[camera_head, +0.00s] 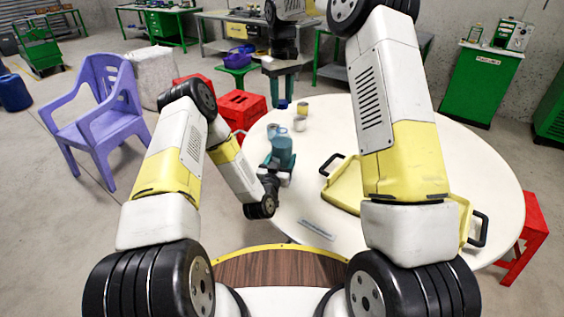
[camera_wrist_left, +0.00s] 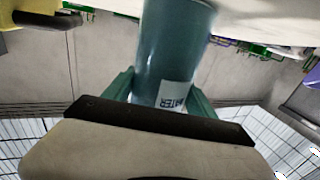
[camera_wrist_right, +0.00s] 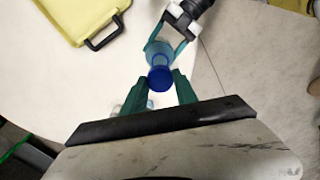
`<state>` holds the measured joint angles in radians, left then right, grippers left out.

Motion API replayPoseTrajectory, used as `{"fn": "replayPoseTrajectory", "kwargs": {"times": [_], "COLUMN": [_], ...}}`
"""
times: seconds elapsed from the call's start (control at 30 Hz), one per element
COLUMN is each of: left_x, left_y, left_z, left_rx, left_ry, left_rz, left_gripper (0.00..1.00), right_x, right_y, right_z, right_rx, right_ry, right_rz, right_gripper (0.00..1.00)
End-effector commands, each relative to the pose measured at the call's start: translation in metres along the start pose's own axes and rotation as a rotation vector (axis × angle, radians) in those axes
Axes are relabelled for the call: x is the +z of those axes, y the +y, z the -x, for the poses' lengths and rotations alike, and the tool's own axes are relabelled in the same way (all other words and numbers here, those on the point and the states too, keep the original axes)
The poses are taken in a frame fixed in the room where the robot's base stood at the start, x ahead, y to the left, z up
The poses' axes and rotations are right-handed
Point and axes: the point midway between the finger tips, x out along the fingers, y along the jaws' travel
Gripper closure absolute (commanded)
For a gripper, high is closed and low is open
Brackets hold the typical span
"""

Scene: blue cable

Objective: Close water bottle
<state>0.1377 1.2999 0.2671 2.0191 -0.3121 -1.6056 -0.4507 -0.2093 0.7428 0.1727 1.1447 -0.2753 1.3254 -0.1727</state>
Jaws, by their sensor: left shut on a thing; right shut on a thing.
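The teal-blue water bottle (camera_head: 283,148) stands upright over the left part of the round table. My left gripper (camera_head: 277,172) is shut on it. In the left wrist view the bottle (camera_wrist_left: 172,50) sits between the two teal fingers, its label partly visible. My right gripper (camera_head: 282,92) points down above the bottle and is shut on the blue cap (camera_head: 283,104). In the head view there is a gap between cap and bottle top. In the right wrist view the cap (camera_wrist_right: 160,78) is between the fingertips, in line with the bottle (camera_wrist_right: 158,52), hiding its mouth.
The white round table (camera_head: 490,180) carries a yellow tray (camera_head: 345,187) with black handles right of the bottle. Cups (camera_head: 300,124) stand just behind the bottle. A flat grey item (camera_head: 317,229) lies near the front edge. A purple chair (camera_head: 98,105) and red stools (camera_head: 240,108) stand around.

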Motion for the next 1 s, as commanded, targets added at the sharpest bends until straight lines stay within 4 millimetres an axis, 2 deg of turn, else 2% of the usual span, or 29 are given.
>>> {"fn": "replayPoseTrajectory", "kwargs": {"times": [0.17,0.53,1.0], "left_x": [0.000,0.000,0.000], "left_y": [0.000,0.000,0.000], "left_z": [0.000,0.000,0.000], "left_rx": [0.000,0.000,0.000], "left_ry": [0.000,-0.001,-0.001], "left_rz": [0.000,0.000,0.000], "left_gripper": [1.00,1.00,1.00], "right_x": [0.000,0.001,0.001], "right_y": [0.000,0.000,0.000], "right_z": [-0.002,-0.047,-0.049], "right_rx": [0.000,0.000,0.001], "right_ry": [-0.001,0.000,0.000], "right_rz": [0.000,0.000,0.000], "right_gripper": [1.00,1.00,1.00]}}
